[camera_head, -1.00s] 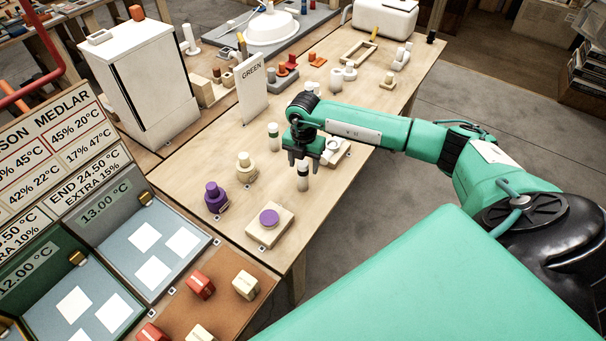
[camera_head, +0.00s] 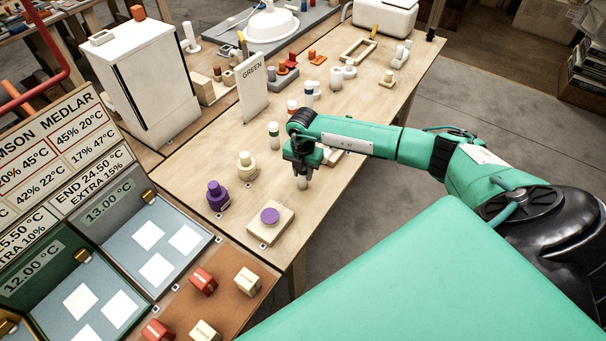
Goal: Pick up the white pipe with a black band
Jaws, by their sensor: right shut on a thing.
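The white pipe with a black band (camera_head: 303,183) stands upright on the wooden table near its right edge. Only its lower white part shows. Its band and top are hidden by my right gripper (camera_head: 302,172). My right gripper points down from above and is shut on this pipe. The pipe's foot looks to be at or close to the tabletop; I cannot tell if there is a gap. My left gripper is not in view.
A white pipe with a green band (camera_head: 274,136) stands just left of my gripper. Nearby are a cream fitting (camera_head: 246,167), a purple fitting (camera_head: 217,196) and a wooden block with a purple disc (camera_head: 270,224). The GREEN sign (camera_head: 254,92) stands behind.

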